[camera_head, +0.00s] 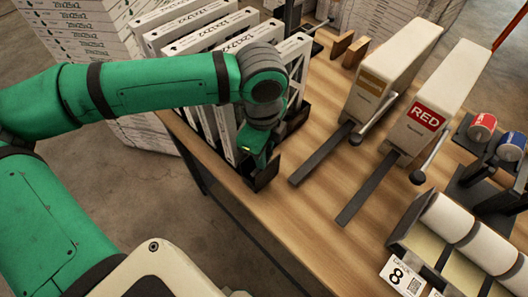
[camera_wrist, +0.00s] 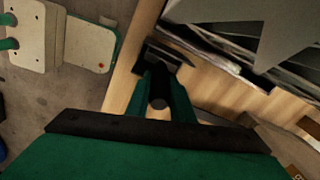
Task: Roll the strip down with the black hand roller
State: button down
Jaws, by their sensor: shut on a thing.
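My gripper (camera_wrist: 160,92) is shut on a black hand roller (camera_wrist: 158,100). The round black end of the handle shows between the green fingers in the wrist view. A dark wider part, perhaps the roller's head, shows beyond the fingertips over the wood. In the head view my gripper (camera_head: 256,158) is low at the near end of the dark rack, beside the white filter boxes (camera_head: 222,125). The roller cannot be told apart from the dark rack there. I cannot pick out the strip in either view, nor tell whether the roller touches anything.
The wooden table (camera_head: 300,215) has bare room in front of the rack. Two cream dispensers with dark rails stand to the right, one with a red label (camera_head: 420,117). A tray of white rolls (camera_head: 465,230) lies at front right. Stacked boxes (camera_head: 75,50) stand behind.

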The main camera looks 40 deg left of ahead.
jog(key=shift+d+r, duration=0.2)
jog(key=shift+r, duration=0.75)
notch_tip(320, 180, up, 12)
jog(key=shift+f, duration=0.15)
dwell(1.0)
